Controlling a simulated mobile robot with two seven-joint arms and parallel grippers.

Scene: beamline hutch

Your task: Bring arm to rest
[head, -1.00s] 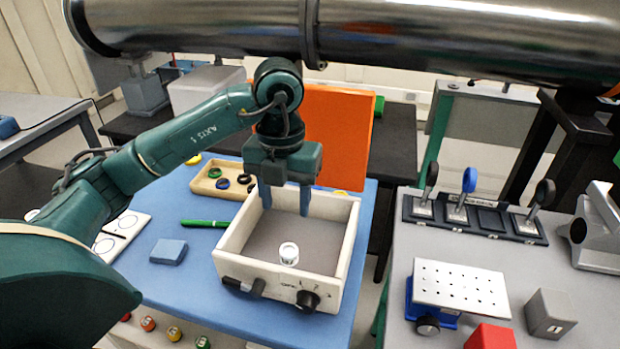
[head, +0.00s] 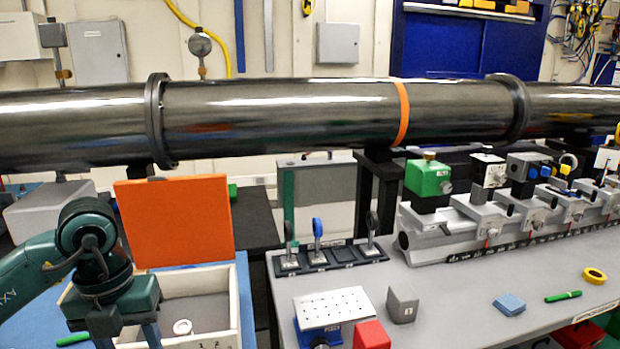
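My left gripper (head: 128,338) hangs fingers-down at the lower left in the head view, in front of the left part of an open white box (head: 236,318). Its two fingers are apart, with nothing seen between them; the tips are cut off by the bottom edge. A small white ring-shaped piece (head: 182,327) lies on the box's grey floor, to the right of the fingers. An orange panel (head: 176,222) stands upright behind the box, close to my wrist. My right arm and gripper are not in view.
A steel beam pipe (head: 290,118) crosses above the benches. On the right bench stand a holder rack (head: 330,258), a perforated plate (head: 330,308), a red block (head: 371,336), a grey block (head: 402,305) and a rail with several mounts (head: 440,240). A gap separates the two benches.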

